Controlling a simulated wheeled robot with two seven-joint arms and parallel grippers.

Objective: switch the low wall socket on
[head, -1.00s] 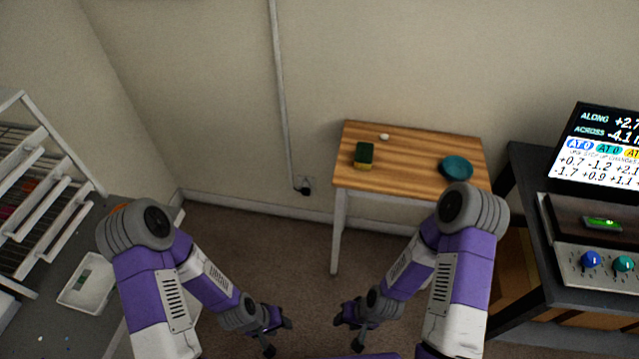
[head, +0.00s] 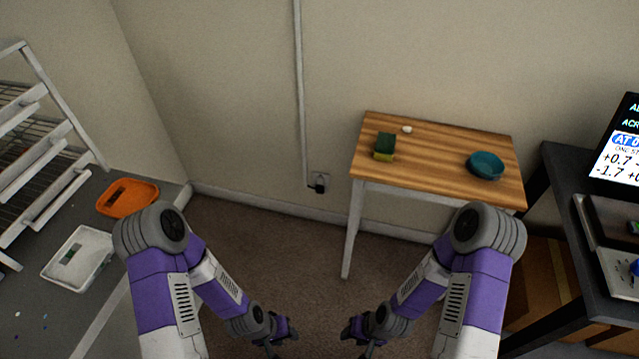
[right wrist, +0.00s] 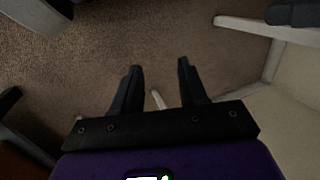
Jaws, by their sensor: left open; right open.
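The low wall socket (head: 320,180) is on the back wall just above the skirting, left of the wooden table. A black plug or adapter (head: 319,189) sits at it, below a white conduit (head: 300,95) running down the wall. The socket's switch is too small to make out. My left gripper (head: 283,338) is open and empty, low over the floor in front of the wall. My right gripper (head: 357,338) is open and empty, facing it from the right. In the right wrist view its two fingers (right wrist: 158,85) are apart with carpet beyond. Both are well short of the socket.
A wooden table (head: 440,150) holds a sponge (head: 384,147), a teal bowl (head: 486,165) and a small white item (head: 407,129). On the left, a grey bench (head: 40,235) carries an orange tray (head: 127,197), scales and a rack. A dark bench (head: 585,240) stands right. Carpet before the socket is clear.

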